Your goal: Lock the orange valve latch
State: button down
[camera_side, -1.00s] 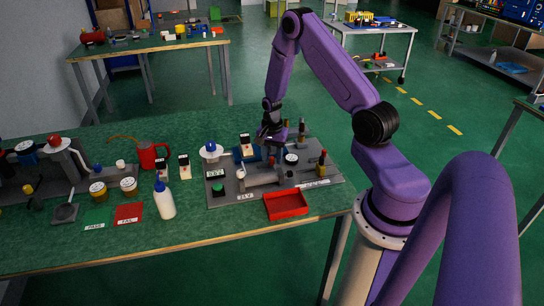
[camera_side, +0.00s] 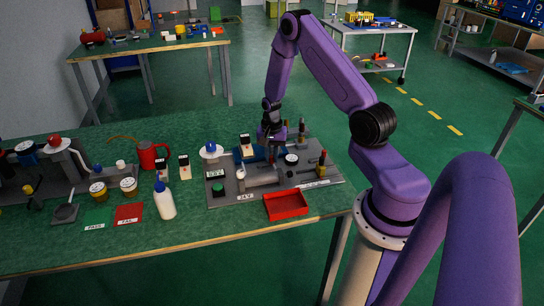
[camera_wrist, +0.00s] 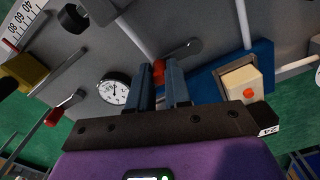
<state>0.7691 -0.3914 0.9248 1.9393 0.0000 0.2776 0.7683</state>
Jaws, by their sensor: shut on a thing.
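My gripper (camera_side: 271,147) is low over the right part of the grey press plate (camera_side: 222,199), its fingers pointing down. In the wrist view my gripper (camera_wrist: 161,75) has its two blue-grey fingers close around the orange latch (camera_wrist: 159,70). A grey metal lever (camera_wrist: 183,48) runs from the latch up to the right, beyond the fingertips. Part of the latch is hidden between the fingers. In the side view my gripper covers the latch, and I cannot make out its angle there.
A round white dial gauge (camera_wrist: 114,89) stands just left of the fingers. A blue block with a cream switch box (camera_wrist: 241,84) is close on the right. A red-tipped lever (camera_wrist: 61,112) is farther left. A red tray (camera_side: 286,205) lies at the front of the plate.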

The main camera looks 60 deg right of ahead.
jog(key=shift+w+d+n, duration=0.1)
jog(key=shift+w+n, duration=0.05)
jog(key=shift+n, duration=0.25)
jog(key=c, duration=1.1)
grip_release()
jog(key=shift+o, duration=0.2)
notch_tip(320, 180, up, 18)
jog(key=shift+f, duration=0.25)
